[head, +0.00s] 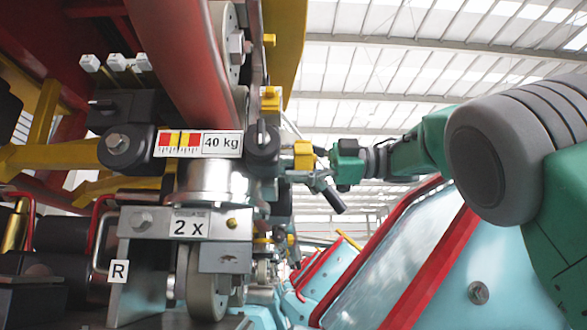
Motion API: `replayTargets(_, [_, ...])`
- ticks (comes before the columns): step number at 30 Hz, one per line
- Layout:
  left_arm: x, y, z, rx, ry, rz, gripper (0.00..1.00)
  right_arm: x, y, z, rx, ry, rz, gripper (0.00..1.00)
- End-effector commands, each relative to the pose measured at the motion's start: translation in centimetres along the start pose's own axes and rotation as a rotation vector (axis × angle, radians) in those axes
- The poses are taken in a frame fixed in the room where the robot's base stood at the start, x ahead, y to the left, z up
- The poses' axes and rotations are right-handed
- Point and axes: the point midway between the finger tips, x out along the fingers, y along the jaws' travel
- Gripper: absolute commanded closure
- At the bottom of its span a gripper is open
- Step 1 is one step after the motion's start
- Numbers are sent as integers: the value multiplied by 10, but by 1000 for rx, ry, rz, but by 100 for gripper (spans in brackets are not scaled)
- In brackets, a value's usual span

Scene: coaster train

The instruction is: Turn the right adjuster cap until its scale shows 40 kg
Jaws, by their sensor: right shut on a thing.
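A scale plate with red and yellow blocks and fine marks (182,143) sits on the wheel assembly, left of the middle of the head view. Beside it is a white label reading "40 kg" (222,144). The scale's reading is too small to make out. A yellow adjuster cap (303,154) sticks out to the right of the black housing. My right gripper (312,168) comes in from the right on a green and grey arm. It is shut at the cap, with dark fingers around it; the exact contact is small and partly hidden. My left gripper is not in view.
The steel bracket marked "2 X" (188,226) and a plate marked "R" (118,271) lie below the scale. A wheel (207,283) hangs beneath. A light-blue car body with red trim (500,265) fills the lower right, below my arm. A red tube (175,60) runs above.

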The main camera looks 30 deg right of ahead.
Motion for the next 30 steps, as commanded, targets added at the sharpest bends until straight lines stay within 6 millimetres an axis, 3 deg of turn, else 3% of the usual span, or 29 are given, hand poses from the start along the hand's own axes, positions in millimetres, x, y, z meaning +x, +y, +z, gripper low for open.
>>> replayTargets(20, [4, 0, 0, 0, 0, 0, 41, 1, -3, 4, -48, -4, -7, 65])
replayTargets(21, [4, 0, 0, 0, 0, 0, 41, 1, -3, 5, -48, -4, -8, 22])
replayTargets(22, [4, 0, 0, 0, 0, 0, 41, 1, -3, 4, -48, -4, -8, 16])
replayTargets(30, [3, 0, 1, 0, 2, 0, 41, -1, -2, 1, -53, -1, -3, 16])
